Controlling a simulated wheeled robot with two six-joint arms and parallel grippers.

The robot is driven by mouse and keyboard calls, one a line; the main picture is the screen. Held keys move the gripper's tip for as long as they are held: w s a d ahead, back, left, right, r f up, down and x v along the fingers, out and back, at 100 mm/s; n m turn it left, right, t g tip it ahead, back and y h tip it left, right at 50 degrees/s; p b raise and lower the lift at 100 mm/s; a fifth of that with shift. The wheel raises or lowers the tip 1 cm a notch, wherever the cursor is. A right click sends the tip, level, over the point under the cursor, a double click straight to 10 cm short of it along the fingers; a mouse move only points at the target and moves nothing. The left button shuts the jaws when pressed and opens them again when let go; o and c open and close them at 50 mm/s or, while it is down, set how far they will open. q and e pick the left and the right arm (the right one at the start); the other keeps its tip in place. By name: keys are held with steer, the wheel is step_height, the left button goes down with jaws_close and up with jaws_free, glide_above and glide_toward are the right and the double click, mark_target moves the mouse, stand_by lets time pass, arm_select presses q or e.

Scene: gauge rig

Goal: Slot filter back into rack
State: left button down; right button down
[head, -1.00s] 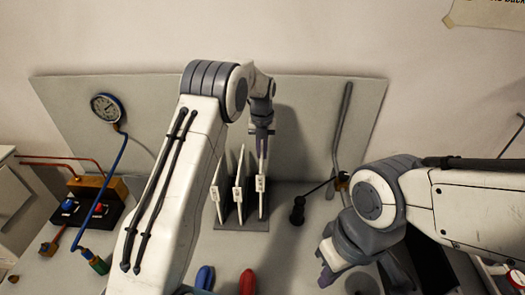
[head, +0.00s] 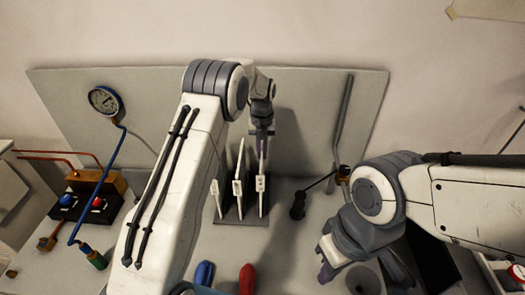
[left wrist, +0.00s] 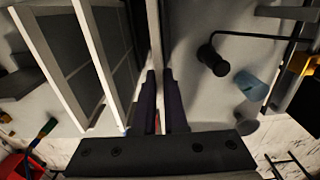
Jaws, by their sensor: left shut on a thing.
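Three thin white-framed filters stand side by side in the head view: a left one (head: 216,199), a middle one (head: 238,190) and a right one (head: 261,186). They stand at the dark rack (head: 242,222) on the bench. My left gripper (head: 262,137) is shut on the top of the right filter, which is upright. Its lower end is at the rack's right side; I cannot tell if it is fully seated. In the left wrist view the jaws (left wrist: 162,98) pinch this filter (left wrist: 154,35) edge-on, with the other filters to its left. My right gripper (head: 326,262) is away at the right, its opening unclear.
A black-handled tool (head: 298,206) lies right of the rack. A blue (head: 203,275) and a red handle (head: 247,279) are in front. A gauge (head: 104,100) with a blue hose stands left. A grey panel (head: 310,120) rises behind the rack.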

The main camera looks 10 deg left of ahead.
arm_select(q)
steer(key=shift+f+b, duration=0.7)
steer(key=shift+f, duration=0.7)
steer(key=c, duration=0.9)
jaws_free()
step_height(320, 180, up, 10)
steer(key=b, duration=0.3)
steer(key=shift+r, duration=0.3)
